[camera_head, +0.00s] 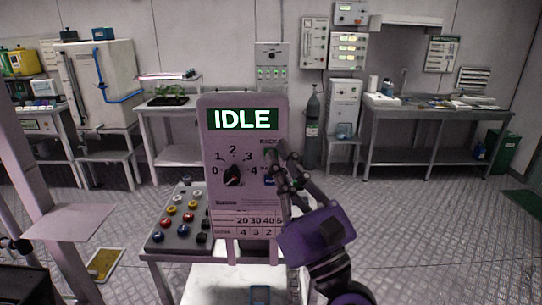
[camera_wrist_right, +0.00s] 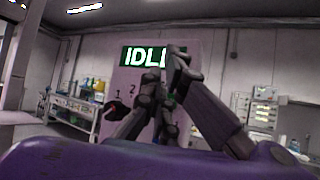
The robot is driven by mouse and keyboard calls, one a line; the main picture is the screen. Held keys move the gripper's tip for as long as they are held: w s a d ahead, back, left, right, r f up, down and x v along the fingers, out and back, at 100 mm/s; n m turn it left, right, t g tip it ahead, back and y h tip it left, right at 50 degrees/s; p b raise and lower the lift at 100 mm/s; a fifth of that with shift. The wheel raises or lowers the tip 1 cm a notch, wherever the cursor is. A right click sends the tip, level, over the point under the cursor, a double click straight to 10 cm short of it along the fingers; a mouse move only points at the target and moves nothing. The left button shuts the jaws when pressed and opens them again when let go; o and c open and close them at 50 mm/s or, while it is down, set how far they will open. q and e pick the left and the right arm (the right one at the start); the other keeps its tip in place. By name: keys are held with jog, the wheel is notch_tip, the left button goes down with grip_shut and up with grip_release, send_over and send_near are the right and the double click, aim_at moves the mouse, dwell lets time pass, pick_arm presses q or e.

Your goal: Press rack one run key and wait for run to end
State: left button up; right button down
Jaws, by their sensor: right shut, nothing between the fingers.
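The control panel (camera_head: 222,148) stands upright in the middle of the head view. Its green display (camera_head: 243,119) reads IDLE, and the display also shows in the right wrist view (camera_wrist_right: 140,56). A black dial (camera_head: 233,176) is ringed by numbers from 0 to 4. A blue key (camera_head: 269,181) shows partly beside my right gripper's fingers. My right gripper (camera_head: 272,153) is shut and empty, with its fingertips in front of the panel's right side, below the display. I cannot tell whether they touch the panel. My left gripper is not in view.
A sloped box with coloured buttons (camera_head: 180,222) sits left of the panel on a small table. A printed number chart (camera_head: 247,222) is low on the panel. Benches (camera_head: 420,128) line the back wall, with a gas cylinder (camera_head: 312,125) between.

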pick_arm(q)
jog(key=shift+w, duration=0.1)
pick_arm(e)
jog(key=shift+w, duration=0.6)
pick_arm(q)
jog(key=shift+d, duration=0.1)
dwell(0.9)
pick_arm(e)
jog(key=shift+w, duration=0.45)
jog(key=shift+w, duration=0.45)
dwell(0.5)
dwell(0.3)
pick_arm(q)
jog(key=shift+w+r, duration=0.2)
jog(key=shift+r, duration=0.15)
pick_arm(e)
jog(key=shift+s, duration=0.9)
